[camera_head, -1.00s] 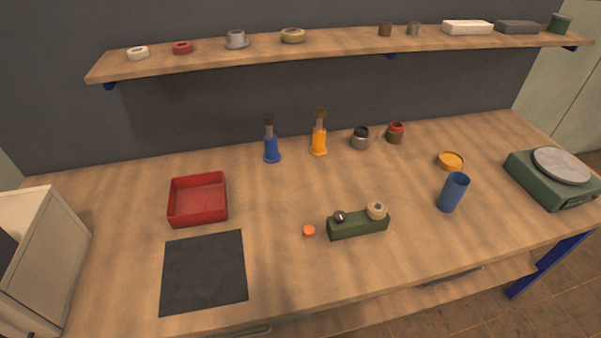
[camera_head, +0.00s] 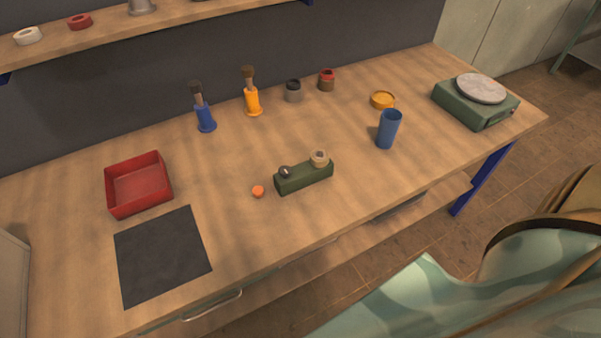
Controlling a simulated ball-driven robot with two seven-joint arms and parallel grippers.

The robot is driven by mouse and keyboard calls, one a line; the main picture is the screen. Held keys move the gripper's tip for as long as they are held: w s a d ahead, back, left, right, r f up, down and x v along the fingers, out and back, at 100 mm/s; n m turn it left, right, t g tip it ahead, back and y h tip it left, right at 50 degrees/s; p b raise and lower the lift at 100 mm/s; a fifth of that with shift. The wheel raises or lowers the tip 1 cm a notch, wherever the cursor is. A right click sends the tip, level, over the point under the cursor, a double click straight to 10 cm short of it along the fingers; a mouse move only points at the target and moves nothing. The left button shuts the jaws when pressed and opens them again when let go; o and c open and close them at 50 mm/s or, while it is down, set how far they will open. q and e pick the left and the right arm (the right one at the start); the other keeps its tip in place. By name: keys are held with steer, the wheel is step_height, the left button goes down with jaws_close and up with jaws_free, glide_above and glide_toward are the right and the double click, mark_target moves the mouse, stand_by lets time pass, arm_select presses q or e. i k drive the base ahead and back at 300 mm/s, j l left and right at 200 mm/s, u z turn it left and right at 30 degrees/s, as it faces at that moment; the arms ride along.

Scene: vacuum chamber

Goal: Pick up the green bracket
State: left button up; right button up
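The green bracket (camera_head: 305,178) is a dark green block lying near the middle of the wooden workbench (camera_head: 230,235). A small dark ring-like part (camera_head: 285,172) and a cream round part (camera_head: 319,158) sit on its top. A small orange cap (camera_head: 258,191) lies on the bench just left of it.
A red tray (camera_head: 140,205) and black mat (camera_head: 160,255) are at left. Behind stand blue (camera_head: 205,118) and orange (camera_head: 253,101) brush holders and small jars. A blue cup (camera_head: 388,129), yellow dish (camera_head: 382,99) and green scale (camera_head: 475,106) are at right.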

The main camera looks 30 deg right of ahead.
mark_target(303, 175)
steer(key=l+z, duration=0.15)
steer(key=z, duration=0.95)
steer(key=i+j, duration=0.05)
